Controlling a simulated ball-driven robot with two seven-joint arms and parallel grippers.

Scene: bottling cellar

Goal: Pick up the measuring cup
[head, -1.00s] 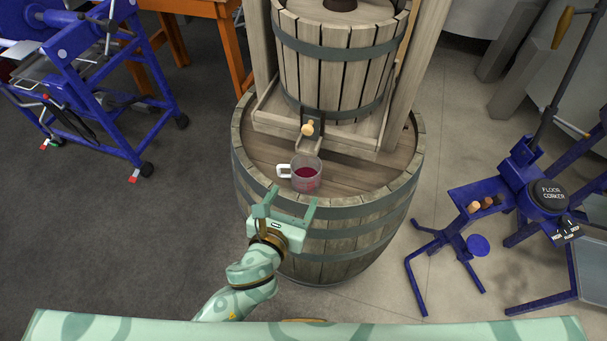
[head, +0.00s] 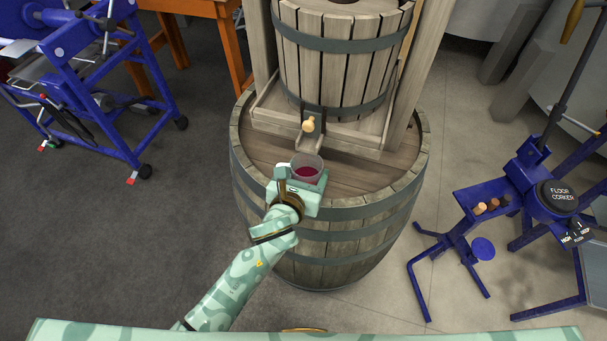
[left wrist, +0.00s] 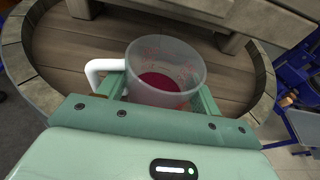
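The measuring cup (head: 307,168) is clear, with red marks, a white handle and some dark red liquid inside. It stands upright on the barrel top (head: 262,146), below the press spout. My left gripper (head: 302,180) is at the cup, reaching in from the front. In the left wrist view, the cup (left wrist: 166,66) is between the two fingers of the gripper (left wrist: 160,97), with the handle (left wrist: 96,72) on the left over one finger. The fingers look spread around the cup; firm contact cannot be made out. My right gripper is not in view.
The wooden press (head: 340,60) with its spout (head: 309,125) stands on the barrel just behind the cup. A blue floor corker (head: 530,185) stands at the right. A blue machine (head: 85,80) stands at the left. Bare barrel top lies right of the cup.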

